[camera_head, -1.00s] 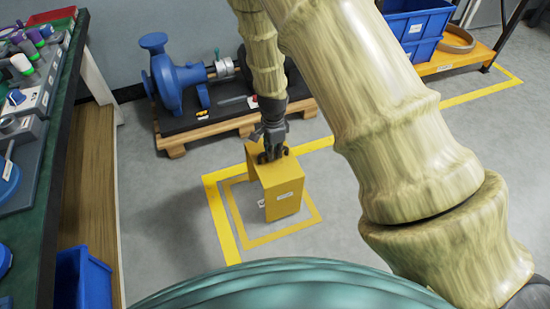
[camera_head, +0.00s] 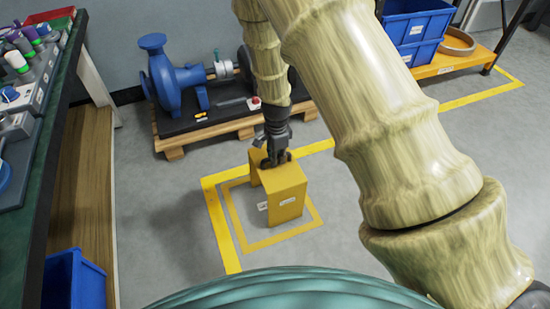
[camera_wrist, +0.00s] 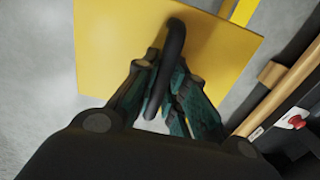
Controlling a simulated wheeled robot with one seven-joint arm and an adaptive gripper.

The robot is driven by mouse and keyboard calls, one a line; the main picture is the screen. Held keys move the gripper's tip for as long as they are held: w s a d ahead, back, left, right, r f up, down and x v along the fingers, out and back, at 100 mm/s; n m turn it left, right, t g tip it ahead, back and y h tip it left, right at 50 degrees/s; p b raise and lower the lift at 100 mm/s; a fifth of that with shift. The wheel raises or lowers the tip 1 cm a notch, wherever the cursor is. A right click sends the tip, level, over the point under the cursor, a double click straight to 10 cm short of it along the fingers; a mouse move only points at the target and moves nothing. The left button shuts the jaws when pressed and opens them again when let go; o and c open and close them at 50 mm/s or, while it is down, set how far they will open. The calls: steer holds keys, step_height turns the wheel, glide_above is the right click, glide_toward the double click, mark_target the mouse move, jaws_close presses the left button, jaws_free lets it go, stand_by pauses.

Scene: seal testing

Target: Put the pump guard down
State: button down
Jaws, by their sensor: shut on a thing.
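The pump guard (camera_head: 284,191) is a yellow box-like cover with a white label on its front. In the head view it stands upright over the yellow square outline (camera_head: 256,244) on the floor. I cannot tell whether its lower edge touches the floor. My gripper (camera_head: 272,162) is on top of it, shut on its dark handle. In the wrist view the yellow top of the guard (camera_wrist: 110,60) fills the upper middle, and the dark loop handle (camera_wrist: 166,70) lies between the fingers of my gripper (camera_wrist: 165,90).
A blue pump (camera_head: 172,78) stands on a wooden pallet (camera_head: 200,137) behind the guard. A workbench (camera_head: 60,130) runs along the left, with a blue bin (camera_head: 75,282) below it. Blue crates (camera_head: 418,25) stand at the back right. The grey floor around the outline is clear.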

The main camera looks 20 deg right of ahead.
steer(key=shift+f, duration=0.1)
steer(key=c, duration=1.5)
jaws_free()
step_height(320, 180, up, 12)
steer(key=p, duration=0.5)
